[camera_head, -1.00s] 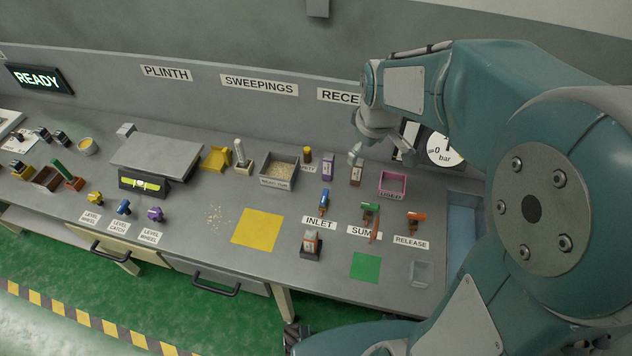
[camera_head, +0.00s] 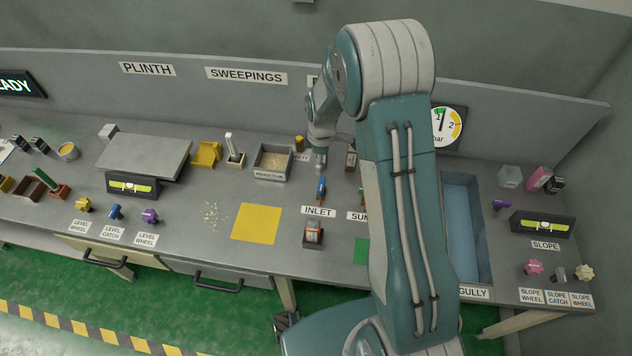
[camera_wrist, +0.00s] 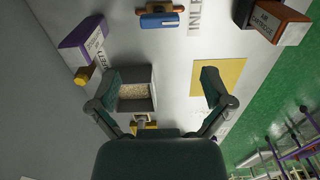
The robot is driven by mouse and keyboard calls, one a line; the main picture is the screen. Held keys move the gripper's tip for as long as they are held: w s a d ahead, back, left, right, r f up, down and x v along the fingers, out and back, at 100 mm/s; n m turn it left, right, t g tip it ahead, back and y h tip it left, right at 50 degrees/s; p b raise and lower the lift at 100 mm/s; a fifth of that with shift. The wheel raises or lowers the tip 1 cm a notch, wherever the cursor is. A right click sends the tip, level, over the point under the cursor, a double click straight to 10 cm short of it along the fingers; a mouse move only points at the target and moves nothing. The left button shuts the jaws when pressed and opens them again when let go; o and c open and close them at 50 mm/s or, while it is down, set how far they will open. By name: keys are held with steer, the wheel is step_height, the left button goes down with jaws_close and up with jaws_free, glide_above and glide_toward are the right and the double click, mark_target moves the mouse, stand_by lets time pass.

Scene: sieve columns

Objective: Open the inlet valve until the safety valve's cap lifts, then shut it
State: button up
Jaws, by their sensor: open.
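The inlet valve (camera_head: 321,187) has a blue handle and stands behind the INLET label. In the wrist view its blue handle (camera_wrist: 158,21) is at the top edge, beyond my fingertips. My gripper (camera_head: 319,163) is above the bench just behind the valve. In the wrist view my gripper (camera_wrist: 160,78) has its fingers wide apart with nothing held. The safety valve's brass-yellow cap (camera_head: 299,143) is left of my gripper; a brass cylinder beside a partly readable label also shows in the wrist view (camera_wrist: 83,75). Whether the cap is raised cannot be told.
The pressure gauge (camera_head: 447,127) is partly behind my arm. My arm hides much of the SUMP and RELEASE area.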

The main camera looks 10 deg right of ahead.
mark_target(322, 183)
step_height(322, 183, down, 11)
steer(key=shift+d, duration=0.1)
stand_by(0.4)
steer(key=c, duration=1)
